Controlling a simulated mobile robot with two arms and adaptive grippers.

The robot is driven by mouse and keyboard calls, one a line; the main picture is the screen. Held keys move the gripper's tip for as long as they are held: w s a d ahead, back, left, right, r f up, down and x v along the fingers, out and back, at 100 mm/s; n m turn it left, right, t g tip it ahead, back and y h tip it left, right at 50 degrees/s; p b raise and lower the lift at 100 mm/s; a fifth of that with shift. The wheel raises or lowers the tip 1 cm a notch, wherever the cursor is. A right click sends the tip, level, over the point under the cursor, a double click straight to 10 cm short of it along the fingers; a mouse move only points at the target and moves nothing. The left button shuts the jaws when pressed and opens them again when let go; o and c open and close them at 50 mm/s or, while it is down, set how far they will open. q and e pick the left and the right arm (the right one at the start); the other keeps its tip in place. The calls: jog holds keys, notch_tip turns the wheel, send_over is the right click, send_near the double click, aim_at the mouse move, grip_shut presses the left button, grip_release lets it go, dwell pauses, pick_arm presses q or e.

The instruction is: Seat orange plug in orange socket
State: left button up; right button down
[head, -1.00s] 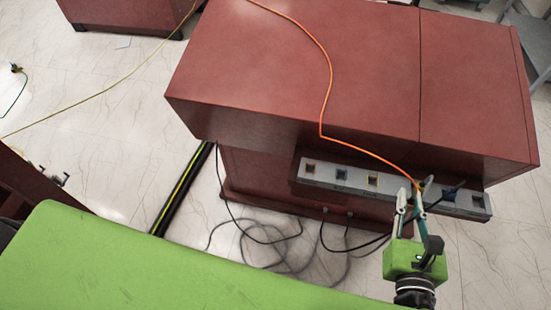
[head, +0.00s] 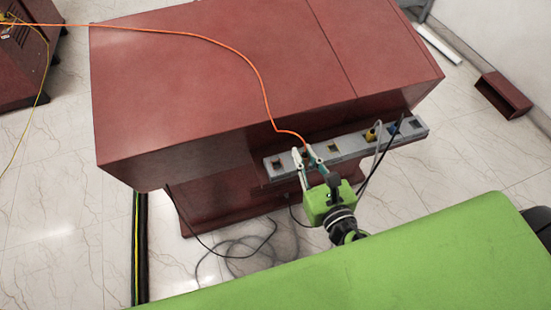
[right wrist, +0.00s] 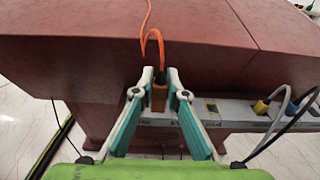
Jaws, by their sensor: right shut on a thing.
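My right gripper (head: 305,157) is shut on the orange plug. The plug (right wrist: 158,97) shows between the two fingertips in the right wrist view, with its orange cable (head: 262,85) rising from it and running over the red cabinet top. The gripper is at the left part of the grey socket strip (head: 350,147). The strip lies right behind the plug; I cannot tell whether they touch. One open socket (head: 277,163) shows left of the gripper and another (head: 333,149) to its right. The socket behind the gripper is hidden. My left gripper is out of view.
A yellow plug (head: 372,134) and a blue plug (head: 392,129) sit in the strip farther right, with grey and black cables hanging. Loose cables (head: 235,250) lie on the floor below.

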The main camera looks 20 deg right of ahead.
jog(key=w+a+f, duration=0.1)
jog(key=w+f, duration=0.1)
jog(key=w+a+f+b, duration=0.1)
jog(key=w+f, duration=0.1)
jog(key=w+a+f, duration=0.2)
jog(key=w, duration=0.1)
jog(key=shift+f, duration=0.3)
jog(key=shift+w+a+f+b, duration=0.1)
jog(key=shift+f+b, duration=0.15)
jog(key=shift+b, duration=0.1)
jog(key=f, duration=0.1)
jog(key=f+b, duration=0.1)
jog(key=shift+w+a+f, duration=0.15)
jog(key=shift+w+f, duration=0.05)
jog(key=shift+f, duration=0.15)
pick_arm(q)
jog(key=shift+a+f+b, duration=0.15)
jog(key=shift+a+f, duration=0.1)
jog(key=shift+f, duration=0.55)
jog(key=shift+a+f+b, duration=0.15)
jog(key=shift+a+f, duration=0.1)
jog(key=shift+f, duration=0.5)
pick_arm(e)
jog(key=shift+f, duration=0.4)
jog(key=shift+f, duration=0.2)
jog(key=c, duration=2)
grip_release()
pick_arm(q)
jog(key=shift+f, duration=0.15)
